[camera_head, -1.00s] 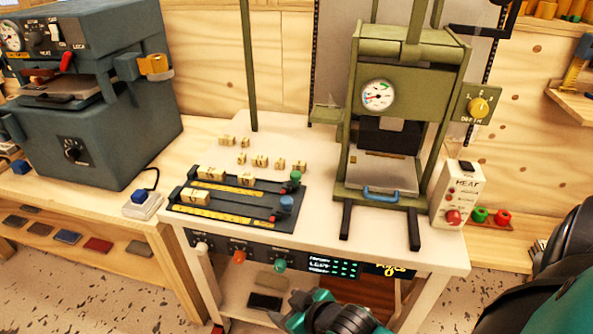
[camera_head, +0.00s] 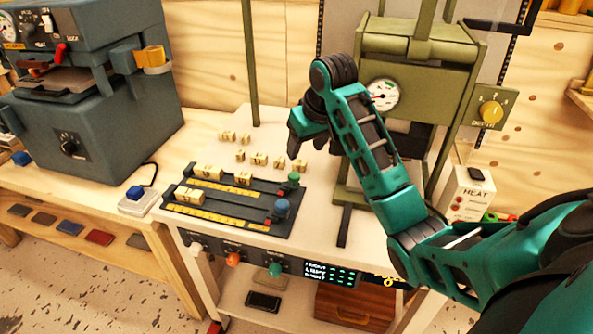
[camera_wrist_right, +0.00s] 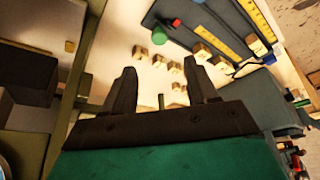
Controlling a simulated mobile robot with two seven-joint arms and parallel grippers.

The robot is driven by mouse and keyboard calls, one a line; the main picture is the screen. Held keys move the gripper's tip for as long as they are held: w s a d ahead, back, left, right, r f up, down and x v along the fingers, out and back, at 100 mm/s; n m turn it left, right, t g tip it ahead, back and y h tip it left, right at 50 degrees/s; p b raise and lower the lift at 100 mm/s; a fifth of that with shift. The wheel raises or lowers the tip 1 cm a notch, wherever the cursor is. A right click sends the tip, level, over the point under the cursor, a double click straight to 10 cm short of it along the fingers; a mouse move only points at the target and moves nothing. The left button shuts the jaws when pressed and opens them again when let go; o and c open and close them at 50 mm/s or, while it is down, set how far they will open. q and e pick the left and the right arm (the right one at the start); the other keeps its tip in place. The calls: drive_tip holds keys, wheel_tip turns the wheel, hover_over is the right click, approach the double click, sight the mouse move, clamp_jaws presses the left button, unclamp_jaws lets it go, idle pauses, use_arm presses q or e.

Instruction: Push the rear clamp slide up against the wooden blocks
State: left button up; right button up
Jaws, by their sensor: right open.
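The dark clamp board (camera_head: 240,216) lies on the white bench with two tracks and yellow scales. The rear clamp slide with its green knob (camera_head: 293,179) is at the right end of the rear track. Wooden blocks (camera_head: 208,172) sit at the left of that track, apart from the slide. The front slide has a blue knob (camera_head: 281,208); a block (camera_head: 188,195) lies at its track's left. My right gripper (camera_head: 308,135) is open and empty, above the bench behind the green knob. In the right wrist view its fingers (camera_wrist_right: 160,80) are spread, and the green knob (camera_wrist_right: 158,37) shows beyond them.
Several loose lettered blocks (camera_head: 259,158) lie on the bench behind the board. A green press with a gauge (camera_head: 382,95) stands at the right, partly hidden by my right arm. A grey machine (camera_head: 90,110) stands at the left, with a blue button box (camera_head: 137,199) beside it.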

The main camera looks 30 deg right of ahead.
sight(294, 175)
drive_tip(key=x, duration=1.2)
drive_tip(key=shift+w+f, duration=0.15)
drive_tip(key=shift+f, duration=0.05)
drive_tip(key=shift+c, duration=0.2)
clamp_jaws()
